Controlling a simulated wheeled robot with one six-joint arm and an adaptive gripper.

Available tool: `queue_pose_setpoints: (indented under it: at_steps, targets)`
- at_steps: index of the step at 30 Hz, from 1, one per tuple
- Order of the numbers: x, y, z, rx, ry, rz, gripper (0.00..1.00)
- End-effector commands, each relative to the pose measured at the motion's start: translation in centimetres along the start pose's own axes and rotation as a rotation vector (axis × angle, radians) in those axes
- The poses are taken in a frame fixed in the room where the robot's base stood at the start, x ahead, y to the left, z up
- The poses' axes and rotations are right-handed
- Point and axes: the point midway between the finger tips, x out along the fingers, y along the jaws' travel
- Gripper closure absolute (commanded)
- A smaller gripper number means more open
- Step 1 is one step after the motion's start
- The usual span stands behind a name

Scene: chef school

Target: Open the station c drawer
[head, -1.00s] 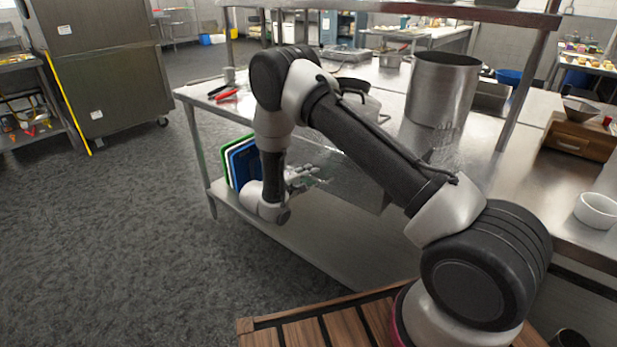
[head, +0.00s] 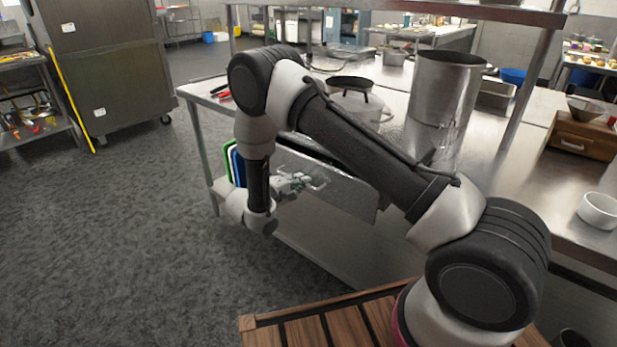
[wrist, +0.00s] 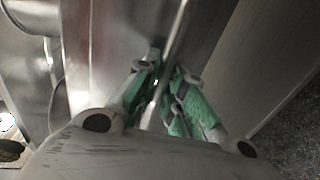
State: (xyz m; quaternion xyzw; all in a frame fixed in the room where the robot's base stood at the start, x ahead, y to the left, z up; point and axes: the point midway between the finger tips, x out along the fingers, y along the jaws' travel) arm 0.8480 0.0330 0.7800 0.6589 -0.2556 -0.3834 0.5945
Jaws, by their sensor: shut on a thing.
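The steel drawer front (head: 345,195) is under the worktop of the steel table in the head view. It stands out from the table, with a dark gap between it and the worktop edge. My gripper (head: 293,184) is at the front's left part, shut on the bar handle (head: 317,186). In the wrist view the handle bar (wrist: 180,30) runs between the green-padded fingers of my gripper (wrist: 164,80). The drawer's inside is mostly hidden by my arm.
A wooden drawer box (head: 580,140) is at right. The floor (head: 120,230) at left is clear.

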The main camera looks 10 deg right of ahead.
Motion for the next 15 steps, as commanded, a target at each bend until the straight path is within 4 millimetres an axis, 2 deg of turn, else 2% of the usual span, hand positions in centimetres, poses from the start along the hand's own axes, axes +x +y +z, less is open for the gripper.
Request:
queue_pose_setpoints:
  at_steps: [3,15]
  targets:
    - [-3.5,-0.8,-0.2,-0.002,0.008,-0.002,1.00]
    - [-14.4,-3.0,-0.1,-0.001,0.006,-0.002,1.00]
